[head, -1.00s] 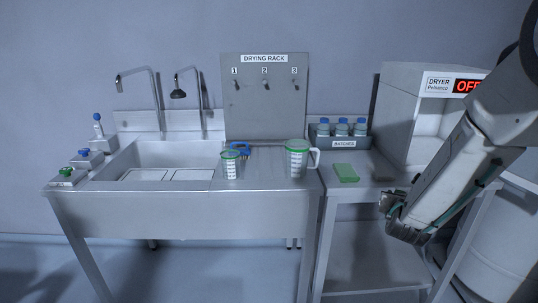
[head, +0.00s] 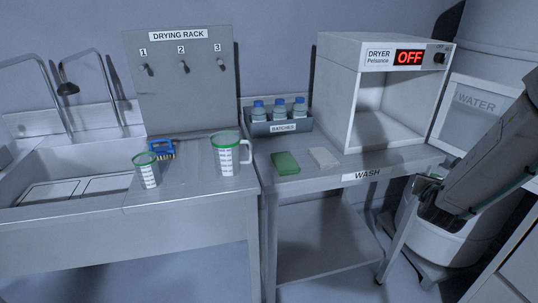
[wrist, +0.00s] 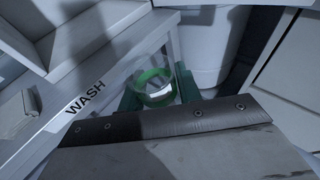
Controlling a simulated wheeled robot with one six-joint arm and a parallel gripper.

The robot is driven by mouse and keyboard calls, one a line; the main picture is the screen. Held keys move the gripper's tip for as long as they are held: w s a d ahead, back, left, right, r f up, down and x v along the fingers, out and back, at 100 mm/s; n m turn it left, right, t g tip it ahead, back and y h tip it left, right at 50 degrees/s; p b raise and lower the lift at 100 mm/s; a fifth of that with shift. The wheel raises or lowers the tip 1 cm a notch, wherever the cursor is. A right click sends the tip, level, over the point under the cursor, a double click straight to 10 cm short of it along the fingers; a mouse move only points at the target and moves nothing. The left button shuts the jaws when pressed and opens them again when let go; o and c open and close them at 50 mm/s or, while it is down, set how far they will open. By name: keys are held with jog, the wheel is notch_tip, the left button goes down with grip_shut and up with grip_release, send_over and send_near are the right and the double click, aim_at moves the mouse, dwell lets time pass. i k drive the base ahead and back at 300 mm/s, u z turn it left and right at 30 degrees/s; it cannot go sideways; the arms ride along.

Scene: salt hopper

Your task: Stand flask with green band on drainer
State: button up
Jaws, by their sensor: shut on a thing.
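My gripper (wrist: 158,90) is shut on a clear vessel with a green band (wrist: 153,76), seen end-on in the wrist view; it looks like the flask. In the head view my gripper (head: 428,192) hangs at the right, just off the right end of the wash table, and the flask is hard to make out there. The steel sink unit stands at the left, with pale panels (head: 50,192) in its basin. I cannot tell for certain which part is the drainer.
A green-rimmed beaker (head: 148,172), a blue brush (head: 161,149) and a green-rimmed jug (head: 227,158) stand on the flat steel right of the basin. The wash table (head: 318,182) carries a green sponge (head: 285,163), a pale block (head: 323,157), a bottle rack (head: 279,127) and the dryer (head: 341,100).

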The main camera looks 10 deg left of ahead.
aim_at(186, 160)
jog(key=z, duration=2.55)
jog(key=k, duration=1.25)
jog(key=u, duration=2.4)
